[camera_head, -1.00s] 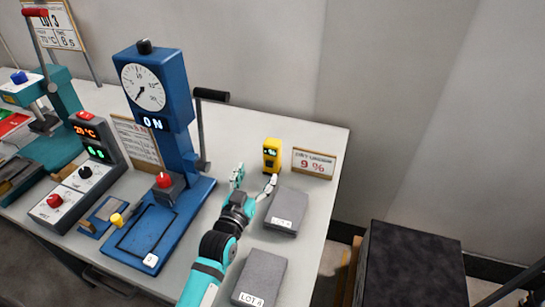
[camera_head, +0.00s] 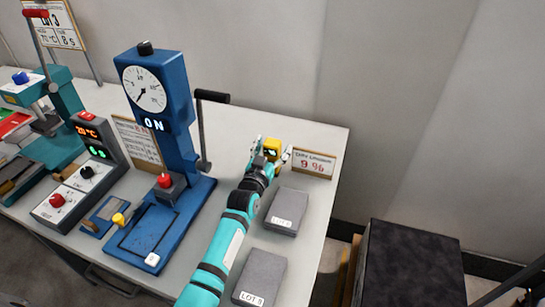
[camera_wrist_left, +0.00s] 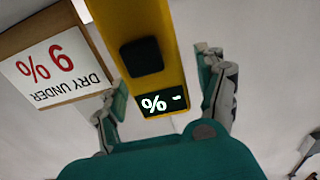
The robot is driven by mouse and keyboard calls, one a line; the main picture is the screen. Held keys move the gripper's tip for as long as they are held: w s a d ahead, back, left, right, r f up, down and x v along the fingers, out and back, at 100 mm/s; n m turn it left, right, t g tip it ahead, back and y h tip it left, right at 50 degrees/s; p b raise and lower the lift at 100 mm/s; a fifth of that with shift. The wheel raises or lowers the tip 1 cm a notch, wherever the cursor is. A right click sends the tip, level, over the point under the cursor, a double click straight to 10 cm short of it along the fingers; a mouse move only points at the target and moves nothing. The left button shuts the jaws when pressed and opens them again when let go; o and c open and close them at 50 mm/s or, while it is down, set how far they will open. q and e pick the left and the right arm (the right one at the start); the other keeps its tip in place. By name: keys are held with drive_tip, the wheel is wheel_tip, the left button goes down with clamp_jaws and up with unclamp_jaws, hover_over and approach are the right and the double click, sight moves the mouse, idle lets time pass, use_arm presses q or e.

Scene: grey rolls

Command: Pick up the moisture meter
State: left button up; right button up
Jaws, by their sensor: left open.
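The yellow moisture meter (camera_head: 272,146) stands near the back right of the table, beside a small sign. In the left wrist view the meter (camera_wrist_left: 172,50) shows a black button and a dark display with "% -". My left gripper (camera_head: 272,153) is open, with its fingers on either side of the meter. In the left wrist view the open left gripper (camera_wrist_left: 163,85) has a finger to each side of the meter, with a visible gap at the right finger. My right gripper is not in view.
Two grey blocks, one upper (camera_head: 286,211) and one labelled LOT B (camera_head: 259,277), lie at the table's right side. A blue press (camera_head: 165,150) with a dial stands to the left.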

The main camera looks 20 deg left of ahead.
use_arm(q)
drive_tip(key=shift+c, duration=0.4)
drive_tip(key=c, duration=1.4)
drive_tip(key=shift+o, duration=0.2)
drive_tip(key=shift+r, duration=0.1)
drive_tip(key=shift+r, duration=0.1)
